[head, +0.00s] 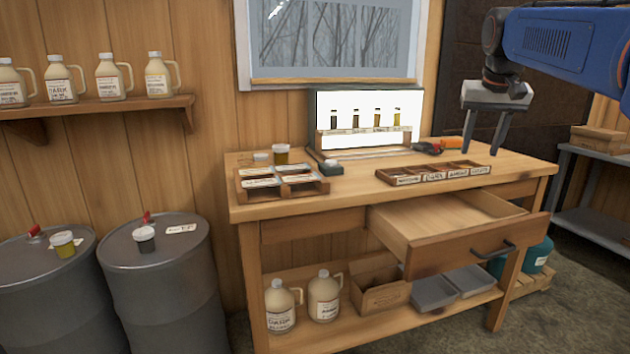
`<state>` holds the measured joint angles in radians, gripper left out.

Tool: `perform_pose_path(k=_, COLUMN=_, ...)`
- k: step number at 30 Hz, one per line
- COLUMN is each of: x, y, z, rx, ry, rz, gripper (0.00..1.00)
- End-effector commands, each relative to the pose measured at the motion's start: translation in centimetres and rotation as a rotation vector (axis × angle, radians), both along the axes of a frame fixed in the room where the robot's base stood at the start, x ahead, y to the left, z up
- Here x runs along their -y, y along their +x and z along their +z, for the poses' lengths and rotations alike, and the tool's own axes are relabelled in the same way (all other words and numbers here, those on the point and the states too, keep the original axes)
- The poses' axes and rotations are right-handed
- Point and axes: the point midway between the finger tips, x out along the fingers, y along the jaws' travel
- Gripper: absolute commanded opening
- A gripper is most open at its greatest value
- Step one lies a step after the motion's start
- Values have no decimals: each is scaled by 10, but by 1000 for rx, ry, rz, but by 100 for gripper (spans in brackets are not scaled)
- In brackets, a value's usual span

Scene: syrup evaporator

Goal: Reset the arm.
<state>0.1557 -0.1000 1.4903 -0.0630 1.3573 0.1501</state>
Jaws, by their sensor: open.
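My gripper (485,140) hangs from my blue arm at the upper right of the head view. Its two fingers point down and stand apart, with nothing between them. It appears over or in front of the right end of the wooden workbench (350,192); its exact height above the top is hard to tell. The bench drawer (465,260) is pulled open below and left of the gripper, and the part of its inside that shows looks empty.
A lit panel (365,105) with small vials stands at the bench's back. A divided wooden tray (433,175) lies near the gripper, a labelled rack (281,182) at left. Drums (160,280) with sample jars stand left. Jugs (110,80) line a wall shelf.

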Motion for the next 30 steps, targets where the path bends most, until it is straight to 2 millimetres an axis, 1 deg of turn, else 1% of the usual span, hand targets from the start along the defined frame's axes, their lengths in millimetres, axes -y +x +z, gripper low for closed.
perform_pose_path(k=1, x=-8, y=-17, z=-8, rx=1, ry=0, rz=17, gripper=43)
perform_pose_path(k=8, x=-38, y=-85, z=-56, rx=3, ry=0, rz=85, gripper=43)
perform_pose_path(k=14, x=-59, y=-146, z=-108, rx=6, ry=0, rz=143, gripper=43)
perform_pose_path(k=18, x=-72, y=-189, z=-149, rx=7, ry=1, rz=181, gripper=43)
perform_pose_path(k=20, x=-77, y=-207, z=-168, rx=9, ry=0, rz=200, gripper=43)
perform_pose_path(k=24, x=-87, y=-250, z=-214, rx=11, ry=1, rz=237, gripper=43)
perform_pose_path(k=27, x=-93, y=-278, z=-247, rx=13, ry=0, rz=263, gripper=43)
perform_pose_path(k=30, x=-97, y=-300, z=-276, rx=15, ry=0, rz=284, gripper=43)
